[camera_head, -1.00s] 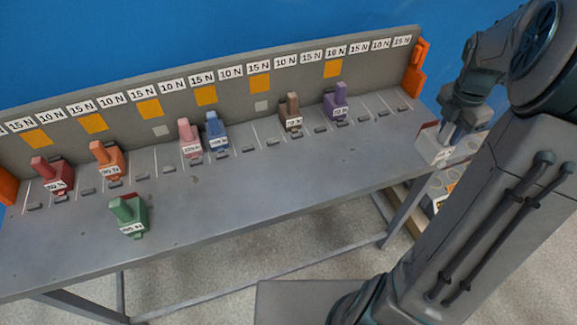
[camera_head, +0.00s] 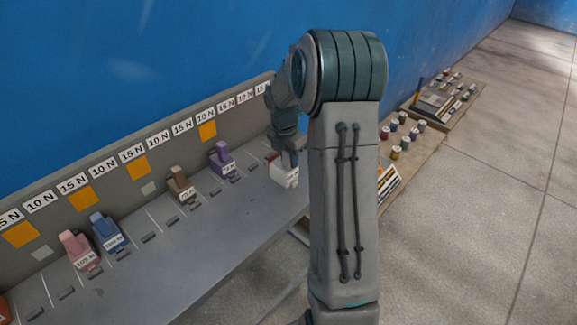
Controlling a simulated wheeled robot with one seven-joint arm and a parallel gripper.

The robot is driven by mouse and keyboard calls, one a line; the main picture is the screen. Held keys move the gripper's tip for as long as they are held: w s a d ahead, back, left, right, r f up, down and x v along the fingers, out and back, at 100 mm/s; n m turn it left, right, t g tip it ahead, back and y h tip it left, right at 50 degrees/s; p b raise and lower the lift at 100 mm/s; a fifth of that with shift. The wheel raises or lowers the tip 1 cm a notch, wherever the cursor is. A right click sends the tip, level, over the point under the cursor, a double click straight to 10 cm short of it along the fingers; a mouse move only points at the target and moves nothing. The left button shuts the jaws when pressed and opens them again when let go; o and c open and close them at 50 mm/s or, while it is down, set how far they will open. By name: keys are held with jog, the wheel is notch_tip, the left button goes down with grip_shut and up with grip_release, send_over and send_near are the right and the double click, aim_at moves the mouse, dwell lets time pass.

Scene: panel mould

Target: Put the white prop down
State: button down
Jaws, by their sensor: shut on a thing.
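The white prop (camera_head: 284,177) is in my gripper (camera_head: 287,160), near the right end of the grey table (camera_head: 190,262). My gripper points down and is shut on the prop. Part of the prop's label shows, but I cannot read it. My forearm covers the area just right of it. I cannot tell whether the prop touches the tabletop or hangs just above it.
Purple (camera_head: 222,158), brown (camera_head: 181,185), blue (camera_head: 106,232) and pink (camera_head: 78,250) props stand along the grey back panel (camera_head: 110,165), which bears force labels and orange squares. Pallets with small jars (camera_head: 402,140) lie on the floor at right.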

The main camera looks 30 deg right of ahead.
aim_at(289, 167)
jog(key=shift+f, duration=1.95)
jog(key=shift+f, duration=0.15)
jog(key=c, duration=1.2)
grip_release()
jog(key=shift+o, duration=0.2)
